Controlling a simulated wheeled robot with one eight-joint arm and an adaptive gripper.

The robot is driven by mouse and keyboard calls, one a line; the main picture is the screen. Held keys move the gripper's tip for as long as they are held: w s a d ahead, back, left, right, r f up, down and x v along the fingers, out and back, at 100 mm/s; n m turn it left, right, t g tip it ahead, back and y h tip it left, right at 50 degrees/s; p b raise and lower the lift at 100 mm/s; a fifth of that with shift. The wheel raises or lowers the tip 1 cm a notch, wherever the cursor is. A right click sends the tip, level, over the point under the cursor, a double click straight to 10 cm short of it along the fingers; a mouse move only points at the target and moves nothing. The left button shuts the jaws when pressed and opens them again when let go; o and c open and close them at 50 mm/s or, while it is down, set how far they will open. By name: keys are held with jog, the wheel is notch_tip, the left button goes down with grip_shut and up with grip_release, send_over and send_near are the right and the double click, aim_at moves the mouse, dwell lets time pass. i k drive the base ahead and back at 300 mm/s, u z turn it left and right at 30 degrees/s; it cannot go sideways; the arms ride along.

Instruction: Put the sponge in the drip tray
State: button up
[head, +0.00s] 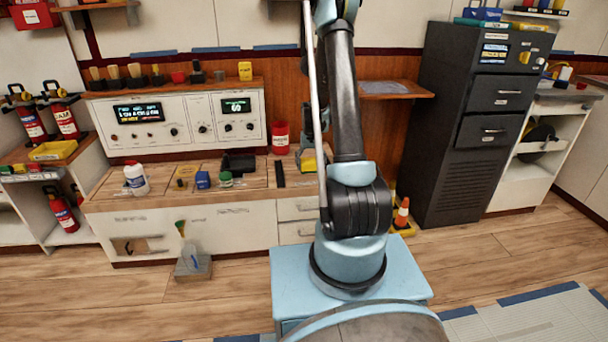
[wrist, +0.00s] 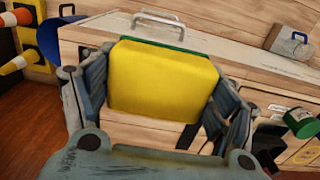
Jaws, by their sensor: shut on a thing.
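My gripper (wrist: 163,85) is shut on a yellow sponge (wrist: 165,80) with a green layer along its far edge. The sponge sits between the two ridged fingers in the wrist view. In the head view the yellow sponge (head: 308,163) shows beside my arm, at the right end of the workbench; the arm partly hides the gripper there. A dark tray-like thing (head: 238,164) stands on the bench left of the sponge. It may be the drip tray, but I cannot tell for certain.
The bench holds a white bottle (head: 136,180), a blue item (head: 203,180), a green-lidded jar (head: 226,180), a black bar (head: 279,174) and a red cup (head: 280,138). An orange cone (head: 402,213) stands right of my arm. A dark cabinet (head: 478,125) stands further right.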

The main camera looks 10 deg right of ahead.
aim_at(246, 165)
jog(key=u, duration=0.25)
jog(key=k, duration=0.5)
jog(key=u, duration=0.5)
jog(key=k, duration=0.8)
jog(key=u, duration=0.7)
jog(key=i, duration=1.85)
jog(key=z, duration=0.95)
jog(key=i, duration=0.6)
jog(key=z, duration=0.5)
